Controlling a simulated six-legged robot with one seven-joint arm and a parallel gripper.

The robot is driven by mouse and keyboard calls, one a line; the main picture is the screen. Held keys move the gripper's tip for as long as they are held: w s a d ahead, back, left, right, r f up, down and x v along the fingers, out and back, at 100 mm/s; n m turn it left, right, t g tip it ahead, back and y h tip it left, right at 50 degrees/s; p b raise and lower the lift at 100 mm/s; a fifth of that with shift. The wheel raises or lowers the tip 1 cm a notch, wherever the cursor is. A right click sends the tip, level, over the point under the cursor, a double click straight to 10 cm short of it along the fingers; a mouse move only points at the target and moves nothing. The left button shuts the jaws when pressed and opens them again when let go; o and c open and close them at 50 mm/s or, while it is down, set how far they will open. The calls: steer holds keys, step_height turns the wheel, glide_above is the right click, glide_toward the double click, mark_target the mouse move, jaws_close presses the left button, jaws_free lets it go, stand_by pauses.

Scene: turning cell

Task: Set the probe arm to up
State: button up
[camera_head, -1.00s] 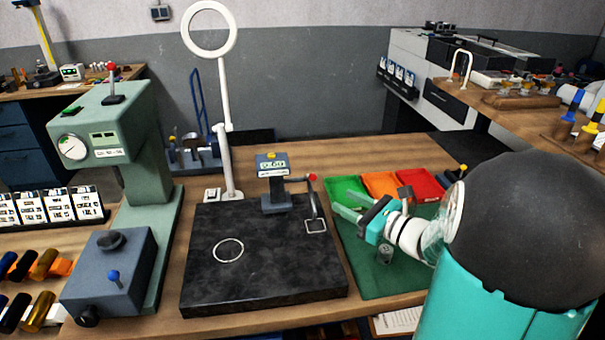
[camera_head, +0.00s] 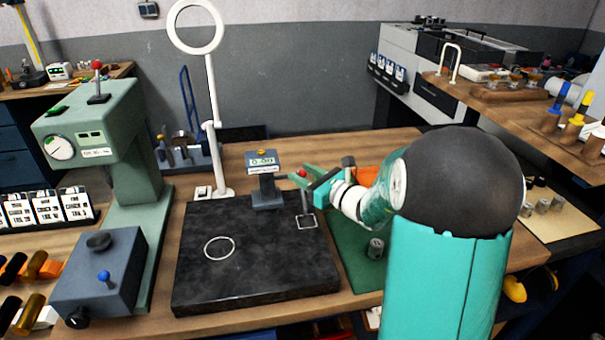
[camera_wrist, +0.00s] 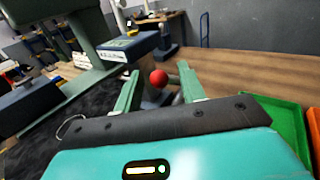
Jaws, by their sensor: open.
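The height gauge (camera_head: 265,188) stands at the back of the black granite plate (camera_head: 255,270), with a small display on top. Its probe arm carries a red ball knob (camera_head: 301,173) on the right side. A thin stem (camera_head: 306,203) hangs down toward a white square outline on the plate. My gripper (camera_head: 297,178) is open, reaching in from the right at the knob. In the wrist view, the red knob (camera_wrist: 158,78) sits between the two green fingers (camera_wrist: 159,88), with gaps visible on both sides. The far part of the probe arm is hidden behind my gripper.
A white ring lamp (camera_head: 196,28) on a tall post stands behind the plate. The green press (camera_head: 100,130) and a blue-grey box (camera_head: 100,272) are at left. A green tray (camera_head: 350,245) with a metal cylinder (camera_head: 376,248) lies right of the plate.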

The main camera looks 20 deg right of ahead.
steer(key=shift+w+a, duration=0.2)
steer(key=shift+w, duration=0.2)
jaws_close()
